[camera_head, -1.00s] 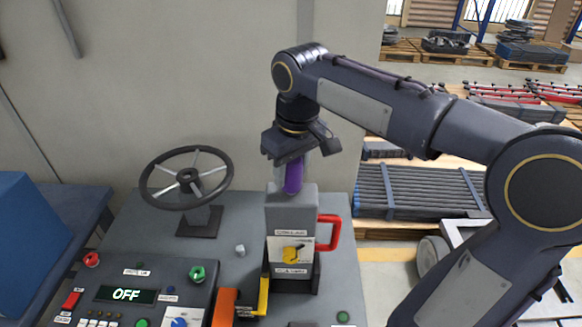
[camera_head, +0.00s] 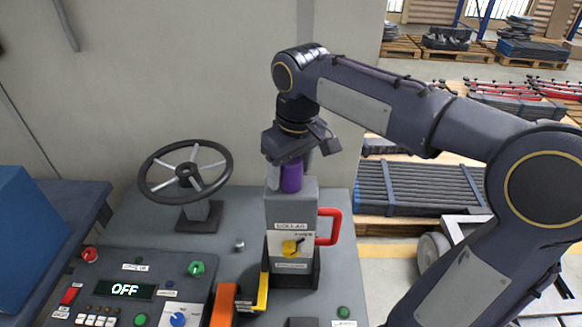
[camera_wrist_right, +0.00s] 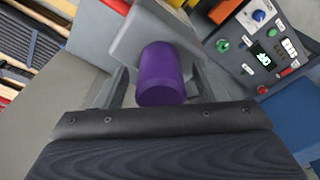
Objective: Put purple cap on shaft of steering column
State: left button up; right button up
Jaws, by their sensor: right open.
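The purple cap (camera_head: 291,178) is upright at the top of a grey column housing (camera_head: 291,209) with a yellow knob and a red side handle. My right gripper (camera_head: 290,172) points down over it, jaws open with one finger on each side of the cap. In the right wrist view the purple cap (camera_wrist_right: 161,74) lies between the spread fingers, with a gap visible on both sides. The shaft is hidden, so I cannot tell how far the cap sits on it. My left gripper is not in view.
A steering wheel (camera_head: 186,170) on a stand is at the left of the grey bench. A control panel (camera_head: 140,290) with an OFF display is at the front left. A small grey piece (camera_head: 239,245) lies between wheel and housing. An orange block (camera_head: 224,305) is in front.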

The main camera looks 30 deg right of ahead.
jog(key=shift+r, duration=0.1)
jog(key=r, duration=0.5)
jog(key=s+r, duration=0.1)
jog(key=r, duration=0.1)
jog(key=shift+d+r, duration=0.1)
jog(key=shift+r, duration=0.2)
jog(key=s+a+f+m+t+y, duration=0.1)
jog(key=s+a+f+t, duration=0.1)
jog(key=s+f, duration=0.6)
jog(key=s+a+f+m+t+y, duration=0.2)
jog(key=s+f, duration=0.6)
jog(key=f, duration=0.1)
jog(key=shift+a+f+m+y, duration=0.15)
jog(key=shift+f+m+y, duration=0.1)
jog(key=shift+m+y, duration=0.05)
